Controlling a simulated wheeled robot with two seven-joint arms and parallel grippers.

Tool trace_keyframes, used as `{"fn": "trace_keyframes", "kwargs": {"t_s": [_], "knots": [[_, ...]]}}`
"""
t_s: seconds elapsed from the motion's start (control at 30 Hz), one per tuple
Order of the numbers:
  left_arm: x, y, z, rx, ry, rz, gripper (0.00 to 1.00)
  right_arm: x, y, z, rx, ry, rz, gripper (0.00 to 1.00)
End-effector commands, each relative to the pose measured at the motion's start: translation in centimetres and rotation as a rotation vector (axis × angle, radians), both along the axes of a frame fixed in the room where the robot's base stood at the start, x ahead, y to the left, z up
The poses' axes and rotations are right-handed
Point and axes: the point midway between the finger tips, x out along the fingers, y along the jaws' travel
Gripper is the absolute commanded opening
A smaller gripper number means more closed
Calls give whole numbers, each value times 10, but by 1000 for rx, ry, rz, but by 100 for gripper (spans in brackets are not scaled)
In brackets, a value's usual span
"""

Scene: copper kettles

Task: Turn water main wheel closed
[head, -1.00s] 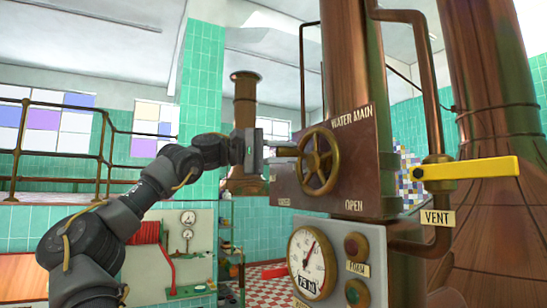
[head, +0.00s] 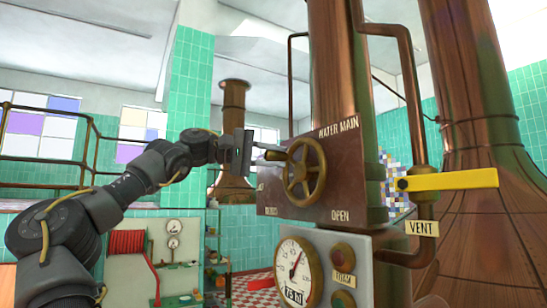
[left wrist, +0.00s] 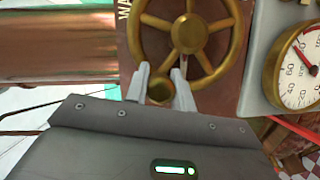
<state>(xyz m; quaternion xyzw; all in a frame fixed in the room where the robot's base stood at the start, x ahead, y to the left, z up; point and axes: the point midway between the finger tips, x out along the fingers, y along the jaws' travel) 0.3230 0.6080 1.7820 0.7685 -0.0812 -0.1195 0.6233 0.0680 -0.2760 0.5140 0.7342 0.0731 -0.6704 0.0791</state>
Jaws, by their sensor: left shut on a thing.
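The brass water main wheel (head: 304,168) stands upright on a dark plate (head: 340,190) lettered WATER MAIN, with OPEN at the lower right and a partly legible label at the lower left. My left gripper (head: 272,154) reaches in from the left to the wheel's left side. In the left wrist view its two pale fingers (left wrist: 161,88) are on either side of the round brass knob (left wrist: 160,91) at the rim of the wheel (left wrist: 187,32), shut on it. My right gripper is in neither view.
A yellow VENT lever (head: 450,180) sticks out to the right of the plate. Below the wheel is a grey panel with a round gauge (head: 294,275) and buttons. Copper pipes (head: 410,70) and a large copper kettle (head: 480,130) stand close on the right.

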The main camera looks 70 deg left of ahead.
Motion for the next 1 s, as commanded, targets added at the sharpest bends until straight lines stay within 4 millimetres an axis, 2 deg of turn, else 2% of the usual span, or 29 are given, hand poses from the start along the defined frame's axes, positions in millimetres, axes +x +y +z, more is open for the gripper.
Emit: {"fn": "trace_keyframes", "kwargs": {"t_s": [0.03, 0.2, 0.53, 0.67, 1.0], "knots": [[-1, 0, 3, 2, -8, 3, 27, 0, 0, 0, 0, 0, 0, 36], [-1, 0, 2, 1, -5, 3, 46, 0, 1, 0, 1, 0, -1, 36], [-6, 2, 0, 0, -4, 2, 46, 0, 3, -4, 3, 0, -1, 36], [-23, 7, 0, -1, -6, 5, 46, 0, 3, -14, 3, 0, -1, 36], [-85, 25, 7, -1, -6, 5, 46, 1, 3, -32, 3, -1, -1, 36]]}}
